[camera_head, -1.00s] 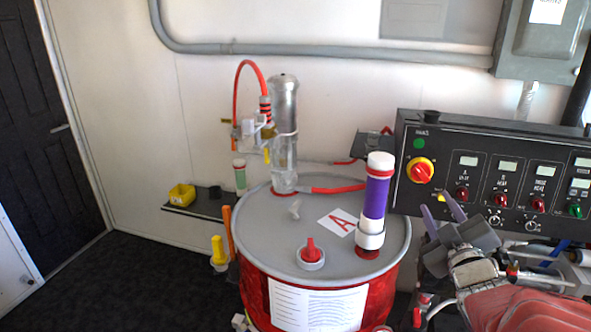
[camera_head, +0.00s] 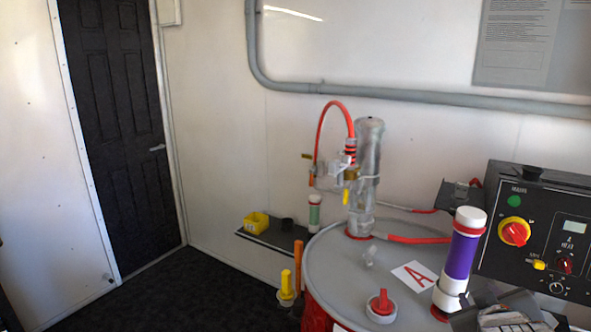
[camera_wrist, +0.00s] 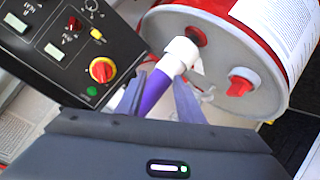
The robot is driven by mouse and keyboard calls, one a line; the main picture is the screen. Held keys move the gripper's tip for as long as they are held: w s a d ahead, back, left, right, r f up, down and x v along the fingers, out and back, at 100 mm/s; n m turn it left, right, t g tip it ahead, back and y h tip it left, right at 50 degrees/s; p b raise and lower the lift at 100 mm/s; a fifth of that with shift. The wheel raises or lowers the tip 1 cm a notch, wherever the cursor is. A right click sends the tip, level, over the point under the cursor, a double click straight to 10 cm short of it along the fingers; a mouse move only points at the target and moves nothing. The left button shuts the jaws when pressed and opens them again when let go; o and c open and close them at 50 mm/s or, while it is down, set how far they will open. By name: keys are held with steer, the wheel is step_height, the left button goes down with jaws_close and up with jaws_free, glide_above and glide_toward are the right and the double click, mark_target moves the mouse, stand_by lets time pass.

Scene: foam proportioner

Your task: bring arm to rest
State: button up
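My gripper (camera_wrist: 157,92) is open, its two blue-grey fingers spread apart in the wrist view. The purple tube with white ends (camera_wrist: 160,87) shows between and beyond the fingers; it does not look gripped. In the head view the purple tube (camera_head: 461,257) stands upright on the lid of the red drum (camera_head: 330,270). Part of my gripper shows at the bottom right of the head view, beside the tube, mostly cut off by the frame edge.
A black control panel (camera_head: 530,210) with a red and yellow knob is at the right. A clear pump cylinder (camera_head: 366,180) with a red hose and a red-handled cap (camera_head: 381,303) are on the drum. Dark floor (camera_head: 170,290) at the left is free, before a black door (camera_head: 115,130).

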steer(key=s+a+f+m+g+y, duration=0.1)
steer(key=s+a+f+g+y, duration=0.1)
steer(key=s+a, duration=0.4)
steer(key=s+a+f+g+y, duration=0.2)
steer(key=s+a, duration=0.5)
steer(key=a, duration=0.8)
steer(key=shift+s+a+m+g+y, duration=0.15)
steer(key=shift+a+m+g+y, duration=0.2)
steer(key=shift+g+y, duration=0.55)
